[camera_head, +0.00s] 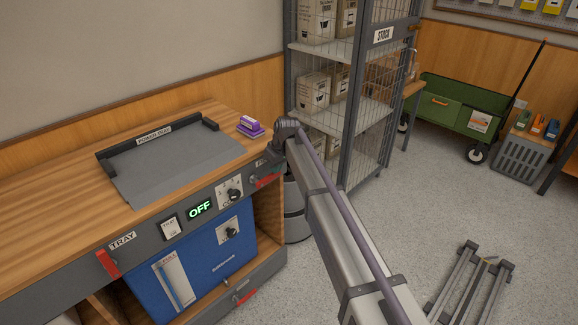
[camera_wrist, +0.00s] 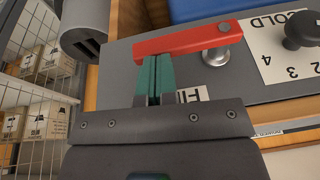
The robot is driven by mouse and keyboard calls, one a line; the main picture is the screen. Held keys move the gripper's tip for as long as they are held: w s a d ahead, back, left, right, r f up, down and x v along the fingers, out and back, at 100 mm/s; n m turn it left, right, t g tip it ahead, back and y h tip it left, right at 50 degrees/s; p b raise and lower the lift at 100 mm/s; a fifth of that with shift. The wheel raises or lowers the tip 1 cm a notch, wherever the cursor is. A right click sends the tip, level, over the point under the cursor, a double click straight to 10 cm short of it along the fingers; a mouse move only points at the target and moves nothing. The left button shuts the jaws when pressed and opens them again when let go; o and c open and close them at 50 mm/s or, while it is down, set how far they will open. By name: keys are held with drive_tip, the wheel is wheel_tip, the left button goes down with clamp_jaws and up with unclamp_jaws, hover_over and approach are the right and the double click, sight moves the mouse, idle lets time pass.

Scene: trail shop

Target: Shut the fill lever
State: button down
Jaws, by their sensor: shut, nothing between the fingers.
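The red fill lever (camera_wrist: 187,41) shows large in the wrist view, lying nearly level across the grey panel, with a silver pivot (camera_wrist: 222,30) near its right end. A partly covered label with "FI" readable (camera_wrist: 190,95) lies beside it, upside down in this view. My gripper (camera_wrist: 154,62) is shut and empty, its green fingertips right at the lever's left end; I cannot tell whether they touch. In the head view the red lever (camera_head: 268,181) sits at the right end of the counter's front panel, beside my arm. My fingertips are hidden there.
A dial (camera_head: 232,194), a lit OFF display (camera_head: 200,209) and a second red lever (camera_head: 108,263) under TRAY share the front panel. A lower red lever (camera_head: 244,296) is below. A wire stock shelf (camera_head: 352,110) stands close behind my arm.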

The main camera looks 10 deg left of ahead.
drive_tip(key=shift+s+a+f, duration=0.1)
drive_tip(key=shift+r+p, duration=0.2)
drive_tip(key=shift+p, duration=0.2)
wheel_tip(320, 180, up, 5)
drive_tip(key=p, duration=0.4)
drive_tip(key=shift+f+p, duration=0.1)
drive_tip(key=shift+p, duration=0.3)
drive_tip(key=w+d+p+v, duration=0.1)
drive_tip(key=p+v, duration=0.8)
drive_tip(key=s+d+r+m+h+p, duration=0.1)
drive_tip(key=s+d+m, duration=0.2)
drive_tip(key=s+d, duration=0.7)
drive_tip(key=s+d+r+m+h+p, duration=0.1)
drive_tip(key=s+d+m, duration=0.3)
drive_tip(key=s+d, duration=0.7)
drive_tip(key=s+d+r+m+g+h+p, duration=0.1)
drive_tip(key=s+d+m, duration=0.3)
drive_tip(key=s+d, duration=0.6)
drive_tip(key=d+r+p, duration=0.1)
drive_tip(key=d, duration=0.5)
drive_tip(key=shift+s+d, duration=0.3)
drive_tip(key=c, duration=1.8)
unclamp_jaws()
